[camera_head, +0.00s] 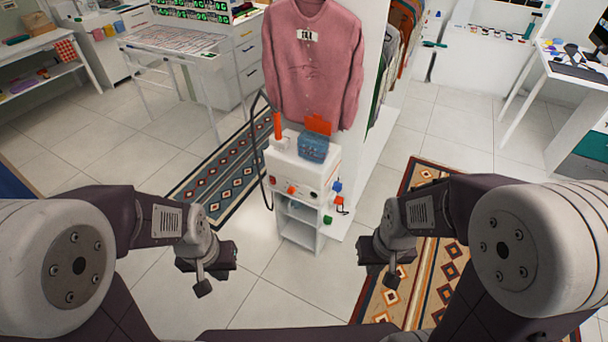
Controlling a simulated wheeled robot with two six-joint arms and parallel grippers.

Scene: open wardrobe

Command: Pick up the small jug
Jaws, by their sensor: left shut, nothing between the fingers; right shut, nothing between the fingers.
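A small white cabinet (298,172) stands upright on the floor in the middle of the view. On its top sit a blue see-through container (313,147), an orange upright piece (278,127) and an orange-red flat piece (318,124). The blue container may be the small jug; I cannot tell for sure. My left gripper (204,287) is shut and empty, left of the cabinet and apart from it. My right gripper (391,279) is shut and empty, to the right of the cabinet. Neither gripper touches anything.
A pink shirt (312,65) hangs behind the cabinet top. A dark hose (264,150) curves along its left side. Coloured knobs (336,187) stick out on its right. Patterned rugs (238,170) lie on both sides. Tables stand farther back; the tiled floor (265,300) in front is clear.

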